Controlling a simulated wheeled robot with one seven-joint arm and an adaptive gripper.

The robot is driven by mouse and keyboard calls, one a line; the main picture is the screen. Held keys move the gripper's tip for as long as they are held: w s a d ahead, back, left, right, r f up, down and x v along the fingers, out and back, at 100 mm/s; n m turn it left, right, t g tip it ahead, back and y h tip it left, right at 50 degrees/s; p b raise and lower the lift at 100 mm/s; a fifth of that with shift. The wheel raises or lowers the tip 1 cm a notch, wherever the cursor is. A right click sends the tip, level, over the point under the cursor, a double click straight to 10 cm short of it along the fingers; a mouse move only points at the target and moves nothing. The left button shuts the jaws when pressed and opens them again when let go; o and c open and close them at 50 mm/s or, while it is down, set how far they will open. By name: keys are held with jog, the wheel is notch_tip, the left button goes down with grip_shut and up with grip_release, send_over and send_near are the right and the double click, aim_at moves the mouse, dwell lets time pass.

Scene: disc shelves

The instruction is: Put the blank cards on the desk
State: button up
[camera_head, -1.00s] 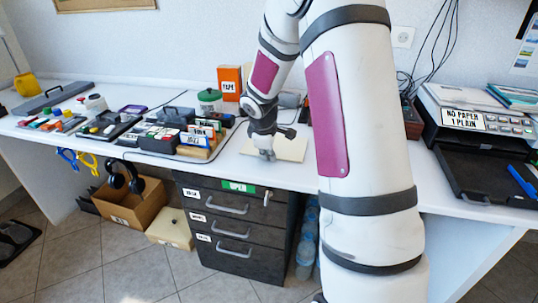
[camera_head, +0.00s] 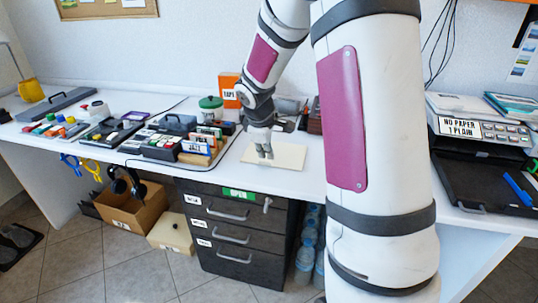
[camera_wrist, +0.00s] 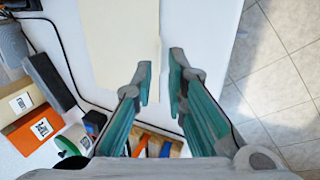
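My gripper (camera_head: 264,153) is low over the desk (camera_head: 330,183), at the left part of a flat cream sheet or mat (camera_head: 287,156). In the wrist view, my gripper (camera_wrist: 161,75) points down with its fingers a little apart, and I see nothing held between them. The cream sheet (camera_wrist: 118,35) lies under and beyond the fingertips, with its edge near the gap. I cannot pick out separate blank cards for certain. Whether the fingertips touch the surface is unclear.
Left of my gripper stand a tabbed card box (camera_head: 199,148), a green-lidded jar (camera_head: 211,107) and an orange tape box (camera_head: 229,86). Black drawers (camera_head: 240,235) stand below the desk's front edge.

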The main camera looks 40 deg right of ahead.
jog(key=s+a+r+m+g+p, duration=0.1)
jog(key=s+a+r+m, duration=0.1)
jog(key=s+a+r, duration=0.6)
jog(key=s+a+r+m, duration=0.2)
jog(key=s+a+r, duration=0.2)
jog(key=s+r, duration=0.45)
jog(key=s+a+m+y, duration=0.1)
jog(key=s+a, duration=0.2)
jog(key=s, duration=0.3)
jog(key=s+a+f+m+y, duration=0.1)
jog(key=s+a, duration=0.2)
jog(key=s, duration=0.4)
jog(key=s+a+f+m+g+y, duration=0.1)
jog(key=s+a, duration=0.2)
jog(key=s, duration=0.3)
jog(key=shift+s+a+f+m+y, duration=0.25)
jog(key=shift+s+a+m+y, duration=0.15)
